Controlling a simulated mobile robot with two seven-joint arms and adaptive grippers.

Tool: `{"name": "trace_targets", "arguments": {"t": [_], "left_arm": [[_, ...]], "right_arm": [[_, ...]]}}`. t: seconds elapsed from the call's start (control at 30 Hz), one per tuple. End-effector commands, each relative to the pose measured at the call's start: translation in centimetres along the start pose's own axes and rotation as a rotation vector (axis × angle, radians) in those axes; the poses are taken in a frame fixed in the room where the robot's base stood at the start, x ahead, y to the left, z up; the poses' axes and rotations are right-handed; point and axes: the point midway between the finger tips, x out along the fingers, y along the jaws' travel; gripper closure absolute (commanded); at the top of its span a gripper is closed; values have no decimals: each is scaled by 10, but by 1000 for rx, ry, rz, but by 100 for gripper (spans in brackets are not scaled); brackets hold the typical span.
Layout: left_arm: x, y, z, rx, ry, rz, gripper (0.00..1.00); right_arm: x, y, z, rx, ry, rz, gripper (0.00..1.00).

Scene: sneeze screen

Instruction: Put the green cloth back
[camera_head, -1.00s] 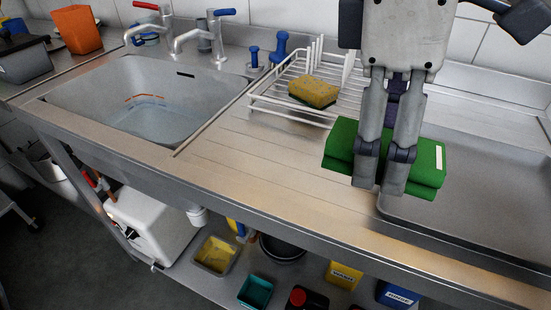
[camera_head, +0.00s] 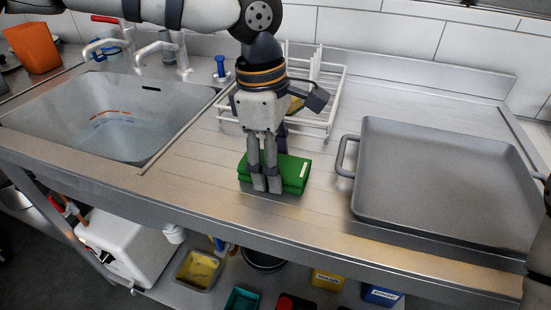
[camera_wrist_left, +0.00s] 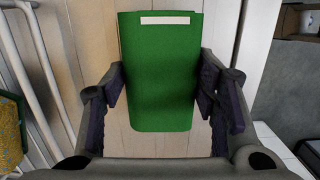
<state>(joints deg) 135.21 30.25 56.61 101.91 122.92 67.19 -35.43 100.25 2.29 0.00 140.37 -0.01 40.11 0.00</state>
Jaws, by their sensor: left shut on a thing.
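The green cloth (camera_head: 292,174) is a folded block with a white label strip. In the head view it is at the ribbed drainboard, left of the grey tray; I cannot tell whether it rests on the board or is held just above it. My left gripper (camera_head: 265,188) points down at the cloth, shut on it. In the left wrist view the cloth (camera_wrist_left: 160,75) lies between the two fingers, label at its far end. My right gripper is not in view; a dark part at the right edge seems to be my right arm.
A grey tray (camera_head: 440,180) with raised handles lies to the right. A white wire rack (camera_head: 325,100) stands behind my left gripper, with a yellow sponge (camera_wrist_left: 10,130) partly hidden. The sink (camera_head: 110,115) is at left. Bare drainboard (camera_head: 195,170) lies left of the cloth.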

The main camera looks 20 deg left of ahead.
Motion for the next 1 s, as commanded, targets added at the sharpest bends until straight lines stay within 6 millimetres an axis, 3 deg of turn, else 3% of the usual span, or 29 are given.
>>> {"name": "trace_targets", "arguments": {"t": [0.3,0.33,0.4,0.43,0.77,0.87,1.0], "left_arm": [[2,0,0,1,-1,3,68],[2,0,0,1,-1,3,43],[2,0,0,0,-1,3,28],[2,0,0,0,-1,3,26],[-2,0,1,0,-1,3,26],[-19,1,1,-1,-2,8,26],[-59,1,1,-2,-3,8,26]], "right_arm": [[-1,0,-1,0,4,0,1],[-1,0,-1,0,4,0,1],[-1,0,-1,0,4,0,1],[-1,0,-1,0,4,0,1],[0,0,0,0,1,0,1],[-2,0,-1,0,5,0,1],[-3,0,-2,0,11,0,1]]}}
